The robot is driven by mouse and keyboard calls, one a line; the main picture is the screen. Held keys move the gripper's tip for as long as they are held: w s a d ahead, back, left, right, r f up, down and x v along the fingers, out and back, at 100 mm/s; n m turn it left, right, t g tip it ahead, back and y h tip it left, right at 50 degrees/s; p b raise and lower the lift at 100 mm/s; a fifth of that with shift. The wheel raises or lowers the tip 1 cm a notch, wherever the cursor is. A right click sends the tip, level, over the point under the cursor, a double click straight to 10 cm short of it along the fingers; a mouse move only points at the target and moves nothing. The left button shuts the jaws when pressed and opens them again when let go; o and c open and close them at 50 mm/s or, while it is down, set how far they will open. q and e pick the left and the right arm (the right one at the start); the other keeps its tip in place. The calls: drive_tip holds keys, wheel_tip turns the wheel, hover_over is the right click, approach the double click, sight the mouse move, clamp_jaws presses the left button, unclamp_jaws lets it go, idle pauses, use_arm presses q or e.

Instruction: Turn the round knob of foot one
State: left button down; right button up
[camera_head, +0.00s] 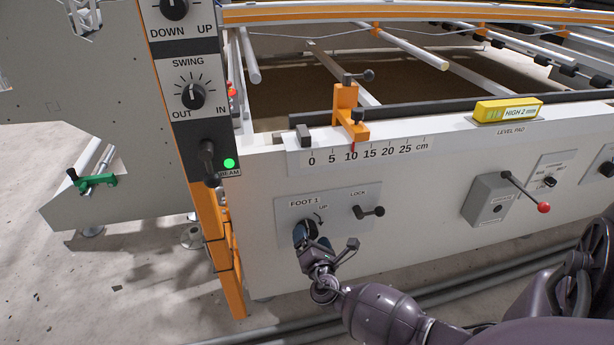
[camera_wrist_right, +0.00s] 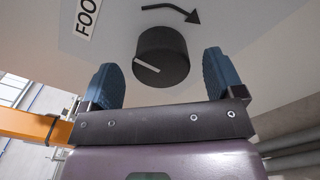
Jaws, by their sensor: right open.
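My right gripper (camera_wrist_right: 163,80) is open, with one blue finger on each side of the knob and visible gaps between. In the head view my right gripper (camera_head: 314,240) is at the FOOT 1 panel (camera_head: 285,212), below its UP arrow, and mostly hides the knob. My left gripper is not in view.
A LOCK lever (camera_head: 368,212) sticks out right of the knob. Farther right are a grey box (camera_head: 488,200) with a red-tipped lever and a yellow level (camera_head: 507,110). An orange post (camera_head: 217,235) stands to the left. An orange pointer block (camera_head: 347,117) sits on the scale above.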

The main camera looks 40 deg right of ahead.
drive_tip(key=x, duration=0.2)
drive_tip(key=shift+w+d, duration=0.1)
drive_tip(key=shift+w, duration=0.15)
drive_tip(key=shift+w+d, duration=0.1)
drive_tip(key=shift+w, duration=0.05)
drive_tip(key=c, duration=0.9)
drive_tip(key=shift+n, duration=0.3)
